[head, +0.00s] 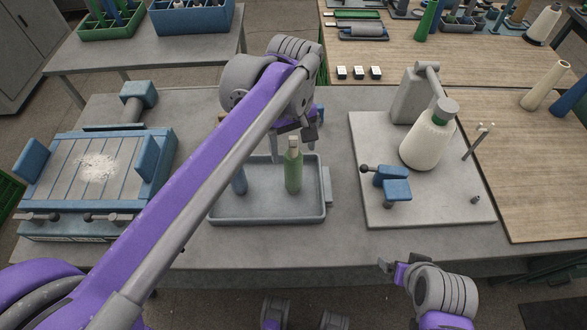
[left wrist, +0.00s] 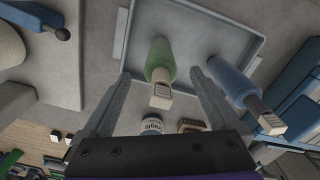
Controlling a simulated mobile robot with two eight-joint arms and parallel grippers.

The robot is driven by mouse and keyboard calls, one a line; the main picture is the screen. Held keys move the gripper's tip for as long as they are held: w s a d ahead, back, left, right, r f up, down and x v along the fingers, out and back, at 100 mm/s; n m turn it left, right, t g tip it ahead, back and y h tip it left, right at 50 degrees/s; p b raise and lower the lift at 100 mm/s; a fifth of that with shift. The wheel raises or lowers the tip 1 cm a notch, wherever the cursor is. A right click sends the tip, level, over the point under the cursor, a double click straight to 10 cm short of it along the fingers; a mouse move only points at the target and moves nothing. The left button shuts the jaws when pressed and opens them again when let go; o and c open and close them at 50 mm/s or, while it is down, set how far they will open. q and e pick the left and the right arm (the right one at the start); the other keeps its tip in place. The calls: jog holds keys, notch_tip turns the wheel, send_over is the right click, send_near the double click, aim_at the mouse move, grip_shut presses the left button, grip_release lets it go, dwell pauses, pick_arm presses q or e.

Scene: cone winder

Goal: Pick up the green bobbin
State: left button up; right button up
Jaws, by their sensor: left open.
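The green bobbin (head: 293,172) stands upright in a grey tray (head: 268,217) in the head view. Its pale tip points up toward my left gripper (head: 292,143), which is open above and around the bobbin's upper end. In the left wrist view the green bobbin (left wrist: 160,62) shows between the two spread fingers, with gaps on both sides. A blue bobbin (head: 239,181) stands to its left in the tray, partly hidden by my left arm; it also shows outside the right finger in the left wrist view (left wrist: 233,82). My right gripper (head: 391,268) is low at the table's front edge; its jaw opening is unclear.
A winder plate (head: 365,150) with a white cone (head: 427,142) and blue clamp (head: 394,187) stands right of the tray. A blue slotted fixture (head: 60,185) stands at left. Three small white-topped blocks (head: 358,73) lie behind. Bare table lies in front of the tray.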

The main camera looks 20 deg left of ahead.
aim_at(293, 159)
pick_arm(q)
notch_tip(293, 159, down, 4)
jog(key=shift+f, duration=0.25)
jog(key=shift+c, duration=0.2)
jog(key=c, duration=1.2)
